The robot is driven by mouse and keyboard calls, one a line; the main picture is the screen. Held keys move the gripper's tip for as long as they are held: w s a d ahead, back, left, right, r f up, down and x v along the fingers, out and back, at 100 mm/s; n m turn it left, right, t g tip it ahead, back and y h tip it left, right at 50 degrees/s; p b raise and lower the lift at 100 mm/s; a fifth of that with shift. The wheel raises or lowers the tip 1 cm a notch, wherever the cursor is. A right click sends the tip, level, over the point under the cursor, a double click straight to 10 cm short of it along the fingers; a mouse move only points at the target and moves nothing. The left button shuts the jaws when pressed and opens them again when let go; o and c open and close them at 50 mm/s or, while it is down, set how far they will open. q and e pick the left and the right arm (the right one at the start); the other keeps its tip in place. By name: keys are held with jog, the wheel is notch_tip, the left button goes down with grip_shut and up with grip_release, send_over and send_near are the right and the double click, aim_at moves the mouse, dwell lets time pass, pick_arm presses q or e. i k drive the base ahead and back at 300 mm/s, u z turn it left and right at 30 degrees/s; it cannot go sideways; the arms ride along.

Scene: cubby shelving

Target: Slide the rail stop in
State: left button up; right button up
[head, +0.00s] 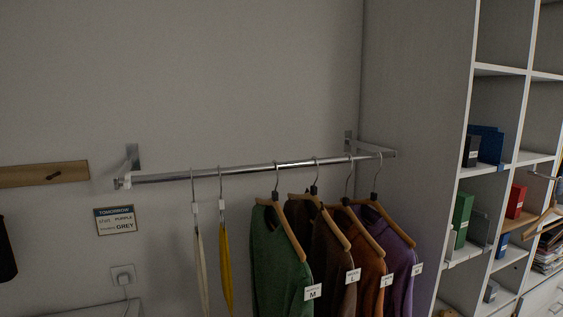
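A chrome clothes rail (250,167) runs across the wall on two metal brackets. A small pale fitting (122,183) sits at the rail's left end, by the left bracket (133,158); it may be the rail stop, but it is too small to tell whether it is pushed in. The rail's right end (392,154) is by the side of the shelving. Neither of my grippers is in view.
Several garments hang on the rail, among them a yellow one (227,265), a green sweater (275,255) and a purple one (388,245) with tags. Cubby shelving (415,110) stands at right. A sign (115,220) hangs below the rail's left end.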

aim_at(128, 185)
jog(key=z, duration=0.3)
jog(key=k, duration=0.45)
jog(key=z, duration=0.1)
jog(key=i, duration=1)
jog(key=u, duration=0.7)
